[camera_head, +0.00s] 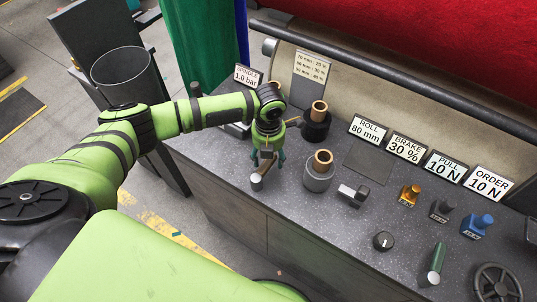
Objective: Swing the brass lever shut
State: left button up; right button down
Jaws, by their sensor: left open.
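The brass lever (266,168) is a short brown-gold bar near the left end of the dark speckled counter. It slants down toward the front, with a grey cylindrical end piece (256,183). My left gripper (268,160) points down over the lever. Its teal fingertips are apart, one on each side of the bar, and I cannot tell whether they touch it. The gripper body hides the lever's far end and its mount. My right gripper is not in view.
A grey holder with a brown core (318,170) stands close right of the gripper, and a black holder (316,122) behind it. Sign plates, including ROLL (368,130), line the back. Coloured blocks, a dial (383,241) and a handwheel (496,284) occupy the right.

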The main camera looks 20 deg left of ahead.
pick_arm(q)
notch_tip(320, 180, up, 12)
dwell(0.5)
dwell(0.3)
